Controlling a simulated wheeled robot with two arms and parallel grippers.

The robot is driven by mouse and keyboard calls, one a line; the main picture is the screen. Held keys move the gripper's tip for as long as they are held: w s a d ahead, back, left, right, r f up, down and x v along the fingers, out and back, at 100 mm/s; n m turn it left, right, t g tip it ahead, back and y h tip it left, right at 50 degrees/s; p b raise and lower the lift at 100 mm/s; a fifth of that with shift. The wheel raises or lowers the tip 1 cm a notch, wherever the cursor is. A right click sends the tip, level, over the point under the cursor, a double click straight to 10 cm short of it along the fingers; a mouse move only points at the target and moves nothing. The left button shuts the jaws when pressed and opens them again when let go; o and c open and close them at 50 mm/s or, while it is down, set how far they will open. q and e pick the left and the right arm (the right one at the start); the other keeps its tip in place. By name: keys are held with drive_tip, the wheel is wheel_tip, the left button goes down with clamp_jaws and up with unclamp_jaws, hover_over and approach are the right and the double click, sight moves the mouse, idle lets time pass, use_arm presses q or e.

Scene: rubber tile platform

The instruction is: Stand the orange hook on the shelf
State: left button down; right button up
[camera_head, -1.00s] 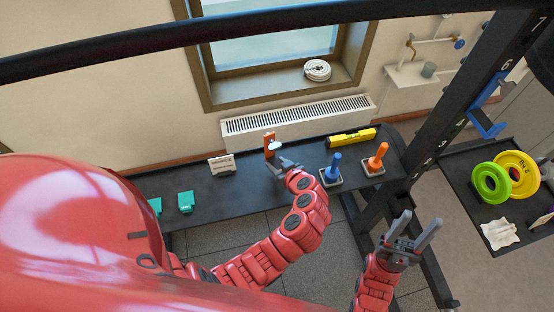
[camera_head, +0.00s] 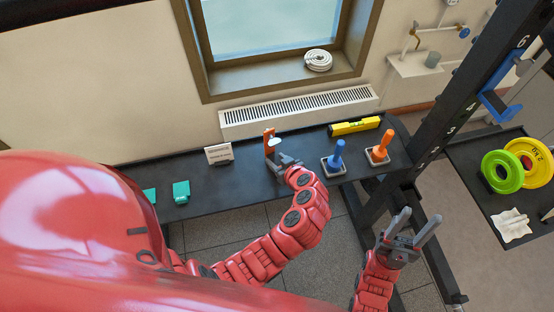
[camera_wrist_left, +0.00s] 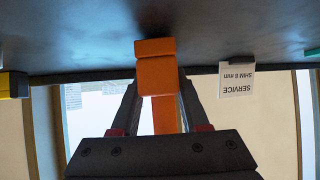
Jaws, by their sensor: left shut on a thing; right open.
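The orange hook (camera_head: 268,141) stands roughly upright near the back edge of the black shelf (camera_head: 232,192), with a small white part beside its upper end. My left gripper (camera_head: 281,160) is at the hook, reaching in from the front. In the left wrist view, which is upside down, the hook (camera_wrist_left: 157,76) sits between the two fingers, and they are shut on it. Its wide end shows against the dark shelf surface (camera_wrist_left: 80,35); I cannot tell whether it rests on it. My right gripper (camera_head: 412,230) is open and empty, in front of the shelf.
A white label card (camera_head: 218,153) stands left of the hook, with teal blocks (camera_head: 181,191) further left. Blue (camera_head: 336,157) and orange (camera_head: 383,146) pegs on bases and a yellow level (camera_head: 355,126) are to the right. A dark rack post (camera_head: 455,110) rises at right.

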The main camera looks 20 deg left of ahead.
use_arm(q)
drive_tip(key=shift+f+b, duration=0.25)
drive_tip(key=shift+b, duration=0.15)
drive_tip(key=shift+c, duration=1.6)
unclamp_jaws()
drive_tip(key=b+v, duration=0.3)
drive_tip(key=v, duration=0.6)
drive_tip(key=shift+d+f, duration=0.15)
drive_tip(key=p+v, duration=0.1)
drive_tip(key=v, duration=0.7)
drive_tip(key=shift+r, duration=0.35)
drive_tip(key=shift+s, duration=0.2)
